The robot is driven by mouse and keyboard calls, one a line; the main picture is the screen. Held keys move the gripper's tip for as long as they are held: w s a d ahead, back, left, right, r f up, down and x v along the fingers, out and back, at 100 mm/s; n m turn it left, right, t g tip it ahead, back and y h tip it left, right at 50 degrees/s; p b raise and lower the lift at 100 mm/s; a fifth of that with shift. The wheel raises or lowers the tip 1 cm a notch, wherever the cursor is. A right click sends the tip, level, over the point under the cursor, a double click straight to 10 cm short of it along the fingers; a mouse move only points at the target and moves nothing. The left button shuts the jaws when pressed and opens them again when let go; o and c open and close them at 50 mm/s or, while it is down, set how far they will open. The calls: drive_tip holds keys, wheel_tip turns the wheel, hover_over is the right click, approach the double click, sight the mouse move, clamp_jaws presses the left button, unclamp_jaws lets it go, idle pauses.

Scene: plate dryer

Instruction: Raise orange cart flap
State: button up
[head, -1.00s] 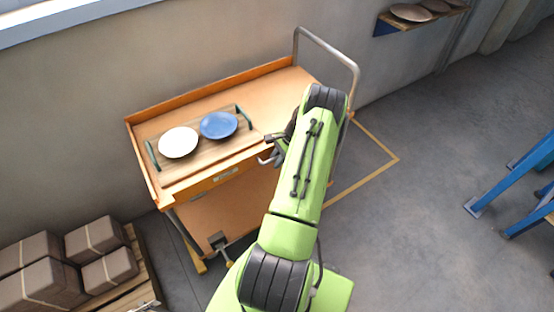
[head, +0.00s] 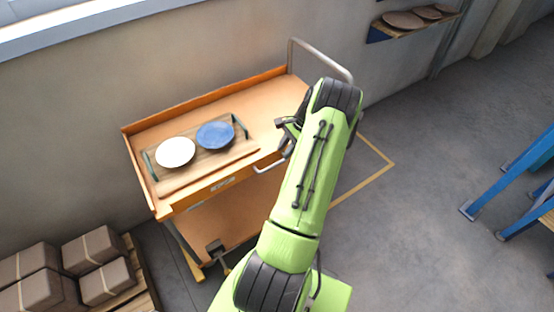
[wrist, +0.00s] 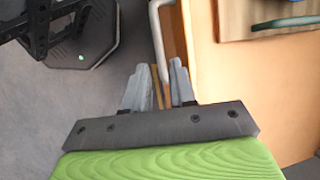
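The orange cart (head: 178,212) stands against the wall, with an orange panel (head: 203,191) along its near long edge. This panel bears a small label, and a grey bar handle (head: 268,169) sticks out near its right end. I cannot tell whether the panel is the flap. My gripper (head: 284,132) is over the cart's near right part, just above the handle. In the wrist view my gripper (wrist: 160,72) has its two fingers apart with nothing clearly held. The grey handle (wrist: 167,42) runs just past the fingertips, partly hidden by the right finger; contact is unclear.
A wooden tray (head: 198,172) with a white plate (head: 175,152) and a blue plate (head: 215,135) lies on the cart top. A grey push rail (head: 325,57) rises at the cart's far right end. Boxes (head: 93,249) stand at lower left.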

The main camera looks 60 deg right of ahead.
drive_tip(key=v, duration=0.5)
idle(0.4)
